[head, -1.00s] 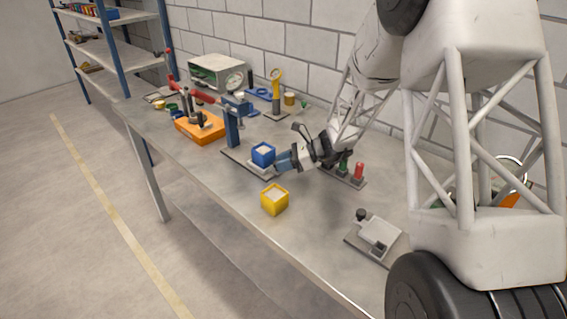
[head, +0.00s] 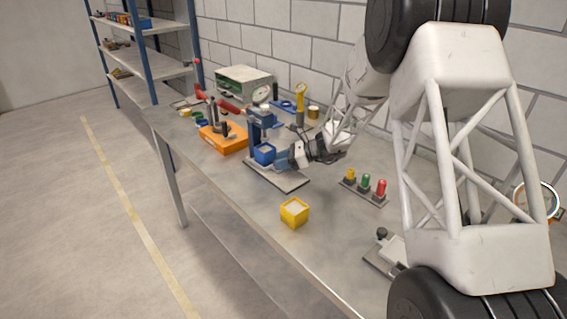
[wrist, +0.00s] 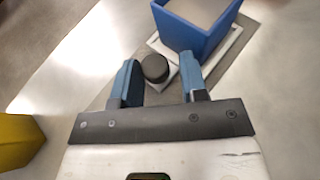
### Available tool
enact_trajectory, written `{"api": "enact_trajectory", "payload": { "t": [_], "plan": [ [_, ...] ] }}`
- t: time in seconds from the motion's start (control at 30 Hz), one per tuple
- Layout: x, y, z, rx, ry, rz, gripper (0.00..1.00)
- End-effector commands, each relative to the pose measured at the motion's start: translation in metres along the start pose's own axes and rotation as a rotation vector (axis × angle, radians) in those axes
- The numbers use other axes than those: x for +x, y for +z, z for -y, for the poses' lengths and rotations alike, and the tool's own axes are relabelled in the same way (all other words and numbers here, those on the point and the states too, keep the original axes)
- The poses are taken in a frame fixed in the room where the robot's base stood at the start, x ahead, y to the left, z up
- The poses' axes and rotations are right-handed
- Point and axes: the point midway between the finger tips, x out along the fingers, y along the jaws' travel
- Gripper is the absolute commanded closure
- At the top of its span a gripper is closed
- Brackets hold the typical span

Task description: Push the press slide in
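The press (head: 256,130) is a blue post with a red lever and a round dial, standing on a grey base plate (head: 292,181). Its slide is a white tray (wrist: 232,46) with a black knob (wrist: 155,67) on its near end. A blue box (head: 265,154) with pale filling sits on the tray; it also shows in the wrist view (wrist: 190,32). In the head view the box stands close to the post, below the press head. My gripper (wrist: 158,76) is open, its blue fingers on either side of the knob with visible gaps. The head view shows my gripper (head: 279,160) beside the box.
A yellow box (head: 295,212) stands near the front edge of the bench. A strip with yellow, green and red buttons (head: 364,186) lies to the right. An orange case (head: 223,138) is left of the press. The bench between the yellow box and buttons is clear.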

Motion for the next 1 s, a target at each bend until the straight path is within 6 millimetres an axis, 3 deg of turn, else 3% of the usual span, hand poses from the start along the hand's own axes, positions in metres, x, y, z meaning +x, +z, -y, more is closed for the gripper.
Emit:
{"api": "enact_trajectory", "payload": {
  "t": [0.13, 0.53, 1.0],
  "plan": [
    [0.0, 0.001, 0.0, -0.001, 0.001, 0.001, 0.46],
    [-0.007, 0.0, -0.001, 0.001, 0.001, 0.001, 0.46],
    [-0.06, 0.0, 0.0, -0.001, 0.0, 0.0, 0.46]
  ]
}}
